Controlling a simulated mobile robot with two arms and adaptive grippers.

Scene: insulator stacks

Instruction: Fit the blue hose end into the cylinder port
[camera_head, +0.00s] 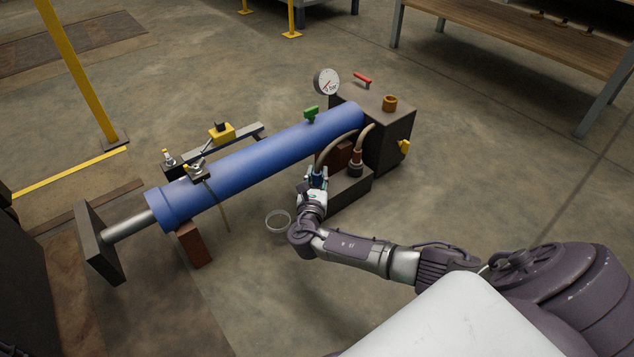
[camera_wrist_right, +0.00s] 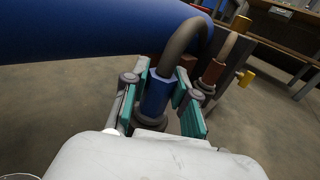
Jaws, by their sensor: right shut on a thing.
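The blue hose end (camera_head: 317,179) is between the fingers of my right gripper (camera_head: 315,188), which is shut on it. In the right wrist view the blue hose end (camera_wrist_right: 157,95) stands upright between the green-padded fingers (camera_wrist_right: 162,92), with a grey collar around its foot. A brown hose (camera_wrist_right: 186,38) arches from its top. The blue cylinder (camera_head: 250,150) lies at a slant just behind the gripper. I cannot make out the cylinder port for certain. Whether the grey collar belongs to the hose end or to the block below is unclear. My left gripper is out of view.
A dark block (camera_head: 350,190) beside the gripper carries a red-brown hose fitting (camera_head: 355,168). A dark tank (camera_head: 385,135) with a gauge (camera_head: 326,82) stands behind. The floor in front is mostly clear.

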